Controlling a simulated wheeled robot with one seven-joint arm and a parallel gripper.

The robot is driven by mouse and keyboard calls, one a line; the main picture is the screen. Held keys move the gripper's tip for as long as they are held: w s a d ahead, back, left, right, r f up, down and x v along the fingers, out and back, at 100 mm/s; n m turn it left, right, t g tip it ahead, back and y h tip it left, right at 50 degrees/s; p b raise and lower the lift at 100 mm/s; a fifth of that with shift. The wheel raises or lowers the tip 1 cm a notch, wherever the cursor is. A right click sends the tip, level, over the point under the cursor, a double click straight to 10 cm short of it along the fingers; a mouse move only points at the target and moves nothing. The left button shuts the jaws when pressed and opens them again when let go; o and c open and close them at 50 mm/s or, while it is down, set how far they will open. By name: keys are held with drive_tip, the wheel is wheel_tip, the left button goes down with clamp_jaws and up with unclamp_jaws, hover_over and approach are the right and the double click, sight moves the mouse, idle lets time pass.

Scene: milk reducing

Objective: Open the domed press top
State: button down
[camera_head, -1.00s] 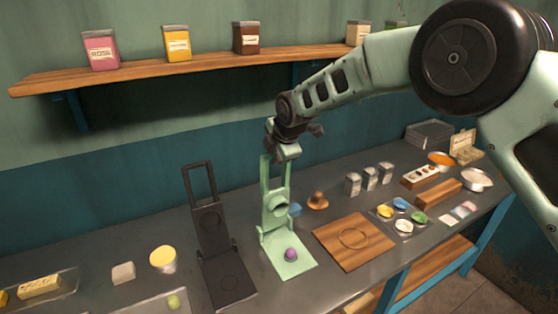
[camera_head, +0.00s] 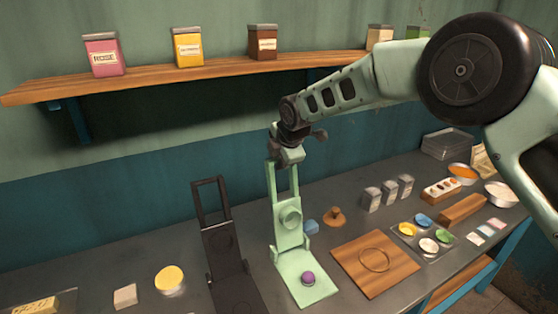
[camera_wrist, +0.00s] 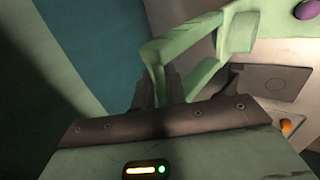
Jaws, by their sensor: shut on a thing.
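The green press (camera_head: 306,291) stands on the table with its top (camera_head: 290,219) swung up, close to upright. A round dome shows on the top's face. A small purple ball (camera_head: 308,278) sits on the green base, and it also shows at the upper right of the wrist view (camera_wrist: 306,9). My gripper (camera_head: 286,162) is at the upper end of the raised top's loop handle. In the wrist view my gripper (camera_wrist: 163,88) has its fingers shut on the green handle (camera_wrist: 158,52). The exact finger contact is partly hidden.
A dark press (camera_head: 222,245), also standing open, is just left of the green one. A wooden board (camera_head: 375,282) lies to the right, with a wooden stamp (camera_head: 335,217) behind. Small tins (camera_head: 388,193) and bowls stand farther right. A shelf (camera_head: 200,73) runs along the wall above.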

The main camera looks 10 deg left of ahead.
drive_tip(key=shift+f, duration=0.1)
drive_tip(key=c, duration=1.5)
unclamp_jaws()
drive_tip(key=b+v, duration=0.5)
drive_tip(key=v, duration=1.2)
drive_tip(key=shift+r+b, duration=0.25)
drive_tip(key=shift+b, duration=0.15)
drive_tip(key=shift+s+d, duration=0.1)
drive_tip(key=s+d+f+m+g+h+b, duration=0.1)
drive_tip(key=s+d+f+m, duration=0.4)
drive_tip(key=s, duration=0.7)
drive_tip(key=s+d+f+m+g+h, duration=0.1)
drive_tip(key=s+d+f+m, duration=0.5)
drive_tip(key=s, duration=0.6)
drive_tip(key=s+d+f+m+g+b, duration=0.1)
drive_tip(key=s+d+f+m+g, duration=0.2)
drive_tip(key=s, duration=1)
drive_tip(key=d+f+m, duration=0.3)
drive_tip(key=d+f, duration=0.1)
drive_tip(key=shift+f+h+b, duration=0.3)
drive_tip(key=shift+h+b, duration=0.05)
drive_tip(key=shift+h, duration=0.05)
